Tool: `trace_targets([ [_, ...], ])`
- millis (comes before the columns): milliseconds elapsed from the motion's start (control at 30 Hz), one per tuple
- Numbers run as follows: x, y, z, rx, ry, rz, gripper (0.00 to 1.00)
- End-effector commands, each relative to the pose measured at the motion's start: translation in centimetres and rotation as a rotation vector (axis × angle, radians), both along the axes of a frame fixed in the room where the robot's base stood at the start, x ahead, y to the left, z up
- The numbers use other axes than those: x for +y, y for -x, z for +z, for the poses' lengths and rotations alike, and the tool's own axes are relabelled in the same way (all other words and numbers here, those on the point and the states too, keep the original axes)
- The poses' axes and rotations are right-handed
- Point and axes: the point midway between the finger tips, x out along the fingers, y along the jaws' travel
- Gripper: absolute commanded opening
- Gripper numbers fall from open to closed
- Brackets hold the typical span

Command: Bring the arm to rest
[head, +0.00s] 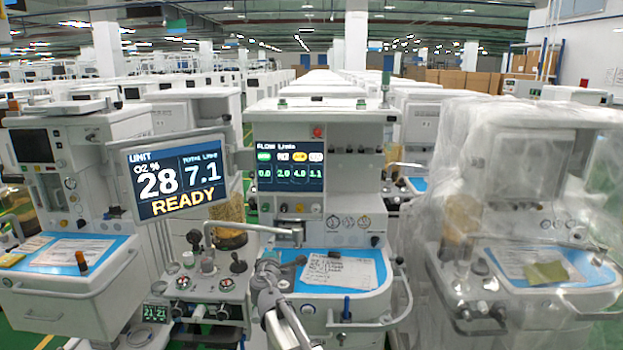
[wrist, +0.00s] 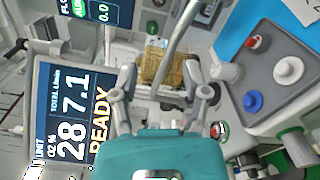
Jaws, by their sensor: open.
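My gripper (wrist: 161,94) is open in the wrist view, with its two fingers apart and nothing held between them. A yellowish canister (wrist: 165,70) and a grey tube show beyond the gap between the fingers. In the head view my arm reaches up from the bottom middle, and its end (head: 266,272) is in front of the middle cart (head: 313,190). The fingers are too small there to make out. The monitor (head: 178,177) reads "28", "7.1" and "READY"; it also shows, turned sideways, in the wrist view (wrist: 75,115), close to the left finger.
A metal bent pipe (head: 245,228) passes just behind my arm's end. The middle cart's blue worktop carries a written sheet (head: 342,271). A plastic-wrapped cart (head: 525,190) stands at right, another cart (head: 70,145) at left. In the wrist view, a grey panel with knobs (wrist: 275,75) is at right.

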Motion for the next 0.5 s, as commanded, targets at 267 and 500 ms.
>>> trace_targets([
  [267,-3.8,0.4,-0.4,0.036,-0.094,-0.089,0.59],
  [500,-8.3,1.3,-1.3,0.090,-0.223,-0.206,0.59],
])
